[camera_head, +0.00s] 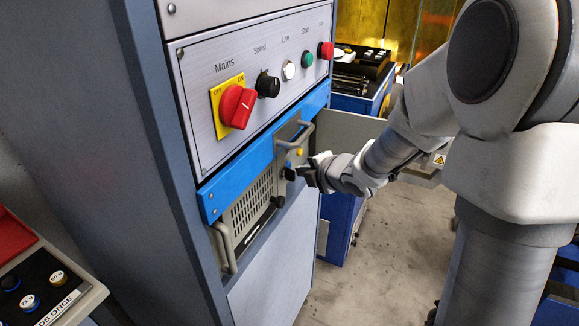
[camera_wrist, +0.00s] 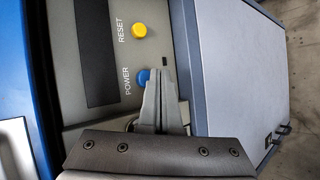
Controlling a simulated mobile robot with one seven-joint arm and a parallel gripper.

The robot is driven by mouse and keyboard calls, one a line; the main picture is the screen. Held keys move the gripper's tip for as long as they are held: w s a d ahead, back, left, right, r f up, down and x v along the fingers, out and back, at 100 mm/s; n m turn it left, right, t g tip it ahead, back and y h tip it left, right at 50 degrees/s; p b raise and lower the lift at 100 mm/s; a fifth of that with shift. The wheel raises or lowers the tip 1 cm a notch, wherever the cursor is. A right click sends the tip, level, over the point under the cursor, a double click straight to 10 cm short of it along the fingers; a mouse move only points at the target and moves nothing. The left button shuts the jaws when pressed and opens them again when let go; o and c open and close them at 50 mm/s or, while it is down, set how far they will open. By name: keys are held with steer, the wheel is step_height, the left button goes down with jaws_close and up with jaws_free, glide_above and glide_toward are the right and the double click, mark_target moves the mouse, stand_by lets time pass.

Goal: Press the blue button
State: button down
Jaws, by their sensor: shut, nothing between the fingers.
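The blue button (camera_wrist: 143,77) is a small round button beside the label POWER in the wrist view. It sits on the grey faceplate of a cabinet unit. My gripper (camera_wrist: 158,72) is shut and empty, with its fingertips right at the blue button and overlapping part of it in the picture. I cannot tell whether they touch it. In the head view my gripper (camera_head: 296,172) is at the right end of the unit, and a bit of blue shows beside the fingertips. A yellow button (camera_wrist: 139,31) labelled RESET is close by.
Above the unit, a panel carries a red Mains switch (camera_head: 236,106), a black Speed knob (camera_head: 267,85), and white, green and red buttons. Grey handles (camera_head: 223,248) stick out from the unit. A control box (camera_head: 40,285) stands at lower left. The floor (camera_head: 375,260) beside the cabinet is clear.

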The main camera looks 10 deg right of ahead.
steer(key=shift+a, duration=0.1)
steer(key=shift+w+a, duration=0.2)
steer(key=shift+a, duration=0.05)
steer(key=shift+w+a+b, duration=0.25)
steer(key=shift+a+b, duration=0.1)
steer(key=shift+b, duration=0.1)
stand_by(0.5)
stand_by(0.4)
steer(key=shift+s+d, duration=0.5)
steer(key=shift+d, duration=0.2)
steer(key=shift+p, duration=0.3)
steer(key=shift+s+d+p, duration=0.2)
steer(key=shift+s+d, duration=0.25)
steer(key=shift+d, duration=0.25)
steer(key=shift+s+d+p, duration=0.25)
steer(key=shift+s+d, duration=0.2)
steer(key=shift+d, duration=0.25)
steer(key=shift+s+d+p, duration=0.2)
steer(key=shift+s+d, duration=0.25)
steer(key=shift+d, duration=0.25)
